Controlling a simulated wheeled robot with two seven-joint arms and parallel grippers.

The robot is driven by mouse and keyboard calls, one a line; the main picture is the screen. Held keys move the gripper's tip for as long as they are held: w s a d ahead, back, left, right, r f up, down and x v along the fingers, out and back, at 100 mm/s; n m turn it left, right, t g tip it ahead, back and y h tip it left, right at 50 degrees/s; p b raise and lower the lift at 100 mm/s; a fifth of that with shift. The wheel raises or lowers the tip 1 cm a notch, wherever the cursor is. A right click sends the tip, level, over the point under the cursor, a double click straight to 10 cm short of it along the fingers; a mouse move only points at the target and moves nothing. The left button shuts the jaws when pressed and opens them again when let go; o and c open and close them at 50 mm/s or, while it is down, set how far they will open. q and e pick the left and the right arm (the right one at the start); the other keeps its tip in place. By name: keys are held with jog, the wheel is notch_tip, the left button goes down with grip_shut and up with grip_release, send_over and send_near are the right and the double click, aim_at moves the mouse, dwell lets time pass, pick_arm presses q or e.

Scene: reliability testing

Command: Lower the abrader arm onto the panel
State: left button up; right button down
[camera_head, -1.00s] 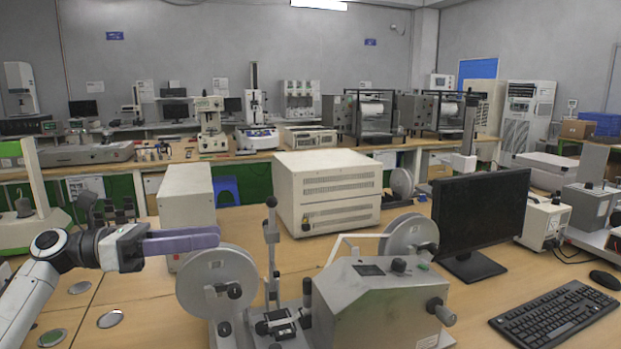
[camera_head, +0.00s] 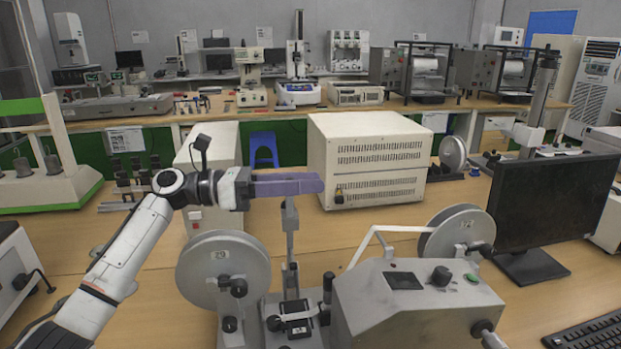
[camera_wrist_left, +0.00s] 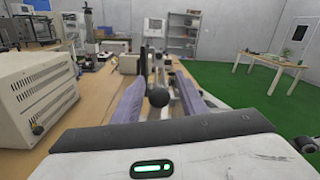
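The abrader (camera_head: 415,305) stands at the front in the head view, a grey box with two numbered discs. Its upright metal arm (camera_head: 290,245) rises between the discs, standing near vertical. The arm's top is hidden behind the purple fingers of my left gripper (camera_head: 316,183). In the left wrist view, the left gripper (camera_wrist_left: 160,82) is open, with a black ball knob (camera_wrist_left: 158,97) between its spread fingers; contact cannot be told. A small dark plate (camera_head: 297,308), possibly the panel, lies low near the arm's foot. My right gripper is not in view.
A cream box (camera_head: 370,160) stands behind the abrader and a smaller pale box (camera_head: 207,165) behind my left arm. A black monitor (camera_head: 551,210) and keyboard (camera_head: 590,330) are at the right.

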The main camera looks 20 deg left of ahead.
pick_arm(q)
jog(key=shift+w+d, duration=0.4)
jog(key=shift+d, duration=0.1)
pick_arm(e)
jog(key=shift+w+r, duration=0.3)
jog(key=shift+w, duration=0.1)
pick_arm(q)
grip_shut()
jog(key=shift+s, duration=0.1)
